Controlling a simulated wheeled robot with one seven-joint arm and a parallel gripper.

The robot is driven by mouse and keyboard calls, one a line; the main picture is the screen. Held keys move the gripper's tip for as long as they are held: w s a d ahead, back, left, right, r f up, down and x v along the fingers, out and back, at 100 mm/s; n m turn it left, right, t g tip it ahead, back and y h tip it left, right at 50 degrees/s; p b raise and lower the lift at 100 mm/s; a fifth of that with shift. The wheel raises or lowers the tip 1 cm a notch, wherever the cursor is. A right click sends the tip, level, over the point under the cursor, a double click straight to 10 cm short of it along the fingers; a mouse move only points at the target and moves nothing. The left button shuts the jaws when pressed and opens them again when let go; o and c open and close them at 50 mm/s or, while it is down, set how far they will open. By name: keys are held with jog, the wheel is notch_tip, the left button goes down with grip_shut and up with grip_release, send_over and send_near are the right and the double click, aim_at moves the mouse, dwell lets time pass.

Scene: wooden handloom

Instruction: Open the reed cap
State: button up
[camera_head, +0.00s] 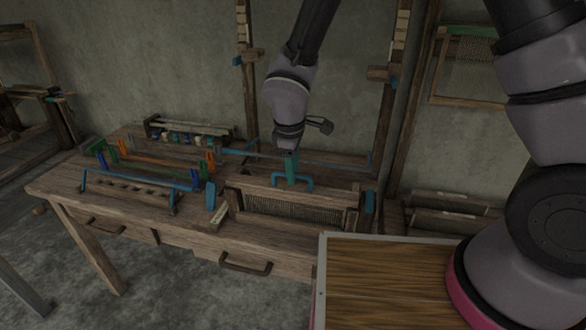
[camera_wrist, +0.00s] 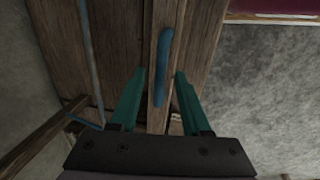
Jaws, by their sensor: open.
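The reed cap (camera_head: 262,194) is a wooden bar along the top of the reed, with a blue handle (camera_head: 292,187) at its middle. The reed (camera_head: 290,212) shows as a row of fine teeth below the bar. My gripper (camera_head: 291,172) is just above the blue handle in the head view. In the wrist view my gripper (camera_wrist: 159,92) is open, with green fingers on either side of the wooden bar (camera_wrist: 157,118). The blue handle (camera_wrist: 162,65) lies between and beyond the fingertips. I cannot tell whether the fingers touch anything.
A wooden bench (camera_head: 120,205) carries blue, green and orange racks (camera_head: 150,172) to the left. A drawer handle (camera_head: 245,265) is on its front. Blue knobs (camera_head: 211,196) flank the reed frame. Upright loom posts (camera_head: 392,100) stand behind. A wood-topped panel (camera_head: 385,270) lies in front at right.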

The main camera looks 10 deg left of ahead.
jog(key=shift+c, duration=0.4)
grip_shut()
dwell(0.9)
